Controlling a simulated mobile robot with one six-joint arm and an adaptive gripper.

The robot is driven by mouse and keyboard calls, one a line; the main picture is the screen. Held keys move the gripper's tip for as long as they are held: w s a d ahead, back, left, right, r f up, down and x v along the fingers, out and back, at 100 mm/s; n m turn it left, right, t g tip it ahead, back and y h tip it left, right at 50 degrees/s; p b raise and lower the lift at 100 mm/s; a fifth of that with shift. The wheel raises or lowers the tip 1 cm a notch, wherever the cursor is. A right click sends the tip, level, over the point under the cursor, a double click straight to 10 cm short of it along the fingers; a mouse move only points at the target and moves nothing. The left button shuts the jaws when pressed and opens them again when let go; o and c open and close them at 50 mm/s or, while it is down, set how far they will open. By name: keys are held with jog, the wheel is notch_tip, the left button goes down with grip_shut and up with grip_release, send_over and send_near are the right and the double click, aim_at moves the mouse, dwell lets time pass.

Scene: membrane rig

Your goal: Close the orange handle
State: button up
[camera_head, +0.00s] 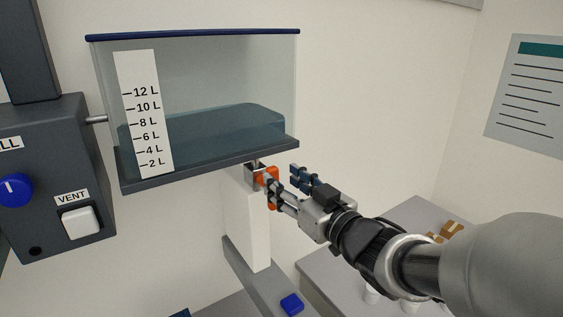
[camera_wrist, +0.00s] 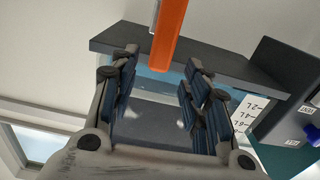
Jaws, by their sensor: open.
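The orange handle (camera_head: 267,174) is on a small metal valve (camera_head: 253,172) under the tank in the head view. It hangs down, partly hidden behind one finger of my gripper (camera_head: 287,182). In the wrist view the orange handle (camera_wrist: 170,36) comes in from the top edge, and its near end lies between and just past the fingertips of my gripper (camera_wrist: 160,70). My gripper is open, with a clear gap between its fingers. I cannot tell whether a finger touches the handle.
A clear tank (camera_head: 215,95) with bluish water and a litre scale (camera_head: 143,115) sits directly above the valve. A white post (camera_head: 248,225) stands below it. A dark box (camera_head: 55,180) with a blue knob (camera_head: 14,190) and a VENT switch (camera_head: 81,222) is at left. A blue block (camera_head: 292,303) lies below.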

aim_at(275, 174)
jog(key=x, duration=0.5)
jog(key=shift+w+a+p, duration=0.2)
jog(key=shift+w+p, duration=0.1)
jog(key=shift+c, duration=0.3)
grip_shut()
